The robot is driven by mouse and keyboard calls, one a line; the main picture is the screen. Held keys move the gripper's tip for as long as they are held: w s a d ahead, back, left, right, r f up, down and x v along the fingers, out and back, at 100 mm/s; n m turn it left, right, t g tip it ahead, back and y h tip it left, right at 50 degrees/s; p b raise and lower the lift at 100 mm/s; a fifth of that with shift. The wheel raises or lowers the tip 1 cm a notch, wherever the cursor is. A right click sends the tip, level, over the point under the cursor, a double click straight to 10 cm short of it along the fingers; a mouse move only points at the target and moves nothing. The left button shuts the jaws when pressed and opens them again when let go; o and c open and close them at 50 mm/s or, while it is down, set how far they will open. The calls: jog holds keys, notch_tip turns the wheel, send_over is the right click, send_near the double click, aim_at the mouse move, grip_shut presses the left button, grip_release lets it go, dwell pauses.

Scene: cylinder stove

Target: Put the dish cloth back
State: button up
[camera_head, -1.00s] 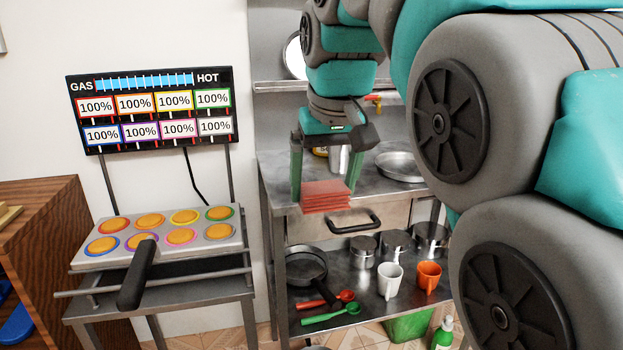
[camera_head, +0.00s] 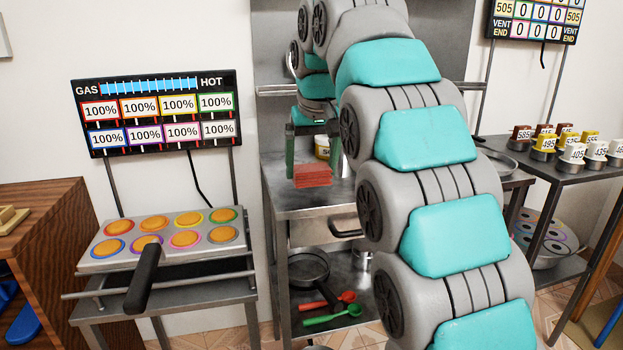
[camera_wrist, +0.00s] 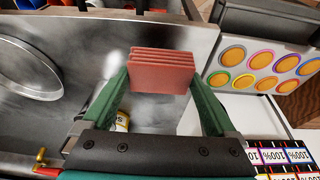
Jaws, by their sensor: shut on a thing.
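The dish cloth (camera_head: 313,175) is a folded red stack of flat layers. My gripper (camera_head: 312,160) is shut on it, with one green finger at each side. In the wrist view the cloth (camera_wrist: 162,72) sits between the two green fingertips. The cloth is over the metal counter (camera_head: 283,192), near its front left part. I cannot tell whether it touches the counter top. My arm hides much of the counter's right side.
A yellow-labelled container (camera_head: 322,147) stands on the counter behind the cloth. A round metal pan (camera_wrist: 28,68) lies on the counter. A stove plate with orange discs (camera_head: 165,238) stands at left. A side table (camera_head: 570,170) with labelled cylinders stands at right. A lower shelf holds a pan (camera_head: 309,269) and spoons.

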aim_at(312, 170)
jog(key=shift+f, duration=1.75)
jog(key=shift+f, duration=0.2)
jog(key=o, duration=1.1)
jog(key=shift+r, duration=0.1)
